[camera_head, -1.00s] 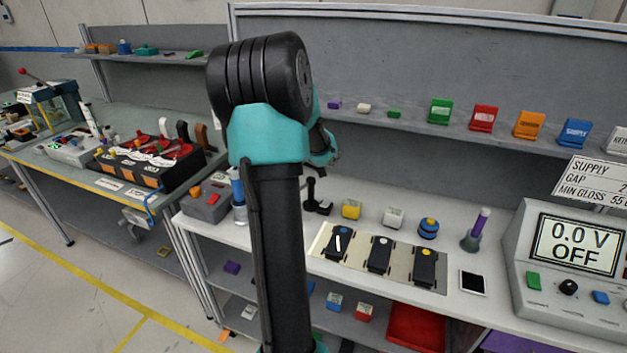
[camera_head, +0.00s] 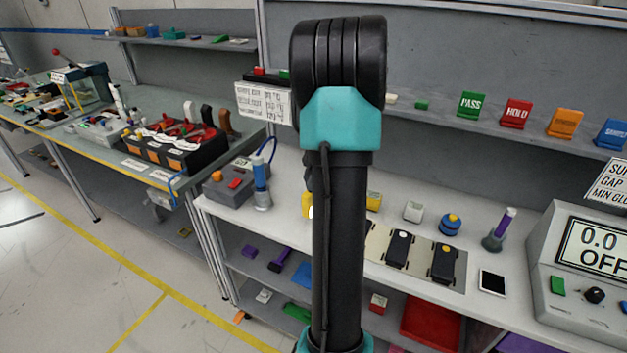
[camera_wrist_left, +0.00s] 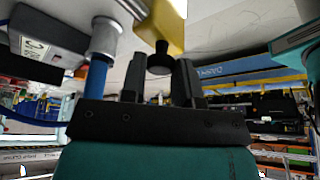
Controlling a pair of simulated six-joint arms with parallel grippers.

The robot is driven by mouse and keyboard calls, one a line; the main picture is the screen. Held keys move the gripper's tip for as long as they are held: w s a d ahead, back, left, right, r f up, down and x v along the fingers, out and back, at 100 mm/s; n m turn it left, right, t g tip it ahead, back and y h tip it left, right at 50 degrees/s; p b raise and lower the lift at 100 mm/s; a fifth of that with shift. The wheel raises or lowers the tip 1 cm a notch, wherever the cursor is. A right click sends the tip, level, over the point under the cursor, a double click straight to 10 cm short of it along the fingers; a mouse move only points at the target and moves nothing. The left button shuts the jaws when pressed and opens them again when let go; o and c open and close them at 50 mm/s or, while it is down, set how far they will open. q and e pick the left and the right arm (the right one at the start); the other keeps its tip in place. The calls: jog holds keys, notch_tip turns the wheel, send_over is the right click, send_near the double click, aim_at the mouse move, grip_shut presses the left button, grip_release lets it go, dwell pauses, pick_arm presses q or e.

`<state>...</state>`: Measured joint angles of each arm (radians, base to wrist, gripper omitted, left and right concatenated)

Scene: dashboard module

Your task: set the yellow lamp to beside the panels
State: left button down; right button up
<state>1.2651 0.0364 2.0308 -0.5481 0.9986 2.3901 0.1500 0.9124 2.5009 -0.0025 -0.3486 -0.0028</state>
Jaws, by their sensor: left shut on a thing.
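The yellow lamp (camera_wrist_left: 162,24) shows in the left wrist view, with a black knob-like end between my fingertips. In the head view a yellow part of it (camera_head: 307,203) peeks out left of my arm. My left gripper (camera_wrist_left: 160,72) is shut on the lamp's dark end. In the head view my arm mostly hides this gripper, and whether the lamp touches the bench is unclear. Black panels with round dots, one white-dotted (camera_head: 398,248) and one yellow-dotted (camera_head: 443,264), lie on a pale tray (camera_head: 376,246). My arm covers the tray's left part. My right gripper is not in view.
A blue-bodied bottle-like tool (camera_head: 261,184) and grey box (camera_head: 230,186) stand left of my arm. A yellow block (camera_head: 374,200), white block (camera_head: 413,211), blue knob (camera_head: 449,225) and purple-topped tool (camera_head: 497,232) stand behind the tray. A meter (camera_head: 580,262) is at right.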

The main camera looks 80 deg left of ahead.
pick_arm(q)
jog(key=c, duration=0.9)
grip_release()
jog(key=shift+o, duration=0.2)
jog(key=shift+r, duration=0.1)
jog(key=v, duration=1.7)
jog(key=shift+w, duration=0.1)
